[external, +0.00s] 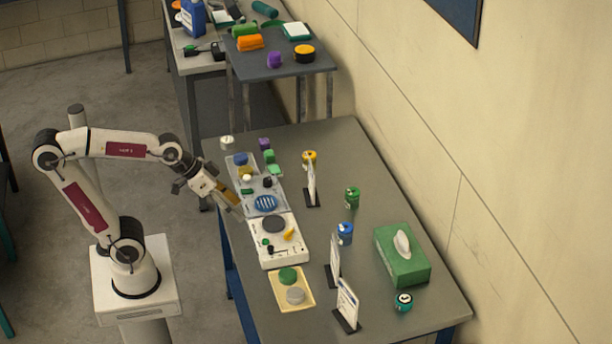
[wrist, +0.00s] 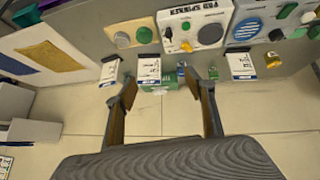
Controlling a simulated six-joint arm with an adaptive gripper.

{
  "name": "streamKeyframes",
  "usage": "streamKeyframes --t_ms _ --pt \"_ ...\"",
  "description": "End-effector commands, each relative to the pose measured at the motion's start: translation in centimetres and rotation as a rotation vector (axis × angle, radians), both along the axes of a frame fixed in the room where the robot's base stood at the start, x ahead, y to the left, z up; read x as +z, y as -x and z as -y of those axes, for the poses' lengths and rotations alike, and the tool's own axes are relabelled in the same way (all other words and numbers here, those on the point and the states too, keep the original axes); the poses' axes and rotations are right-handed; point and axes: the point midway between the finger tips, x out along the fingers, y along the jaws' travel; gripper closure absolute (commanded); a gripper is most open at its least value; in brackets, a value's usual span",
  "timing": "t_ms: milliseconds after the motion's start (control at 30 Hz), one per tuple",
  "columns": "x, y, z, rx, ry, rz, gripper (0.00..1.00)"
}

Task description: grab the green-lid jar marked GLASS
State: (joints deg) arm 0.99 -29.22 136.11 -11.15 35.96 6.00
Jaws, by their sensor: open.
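A green-lidded jar (external: 352,197) stands upright on the grey table, right of the middle card stands in the external view. Its label is too small to read. In the wrist view a small green jar (wrist: 211,73) shows just right of the right finger's tip, partly cut off by the finger. My gripper (external: 238,207) is open and empty, at the table's left edge, well left of the jar with the white panels between them. In the wrist view my gripper (wrist: 159,76) has its two fingers spread wide, with nothing between them.
A blue-lidded jar (external: 345,233) stands close in front of the green one. A yellow-lidded jar (external: 309,158) and a teal jar (external: 403,301) stand farther off. Upright cards (external: 311,185) and a green tissue box (external: 403,262) are nearby. A white panel (external: 276,250) holds small items.

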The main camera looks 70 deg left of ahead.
Motion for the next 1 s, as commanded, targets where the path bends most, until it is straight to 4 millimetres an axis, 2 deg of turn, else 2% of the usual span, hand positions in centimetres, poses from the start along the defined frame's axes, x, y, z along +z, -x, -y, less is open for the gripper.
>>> streamKeyframes --t_ms 100,467,700,1000 --pt "0.6 -3.3 0.7 0.005 0.028 0.040 0.46" --pt "2.0 -12.9 1.6 0.057 0.095 0.171 0.46" --pt "2.0 -19.0 1.1 0.120 0.117 0.252 0.46" --pt "0.6 -25.9 -0.4 0.223 0.114 0.339 0.46"
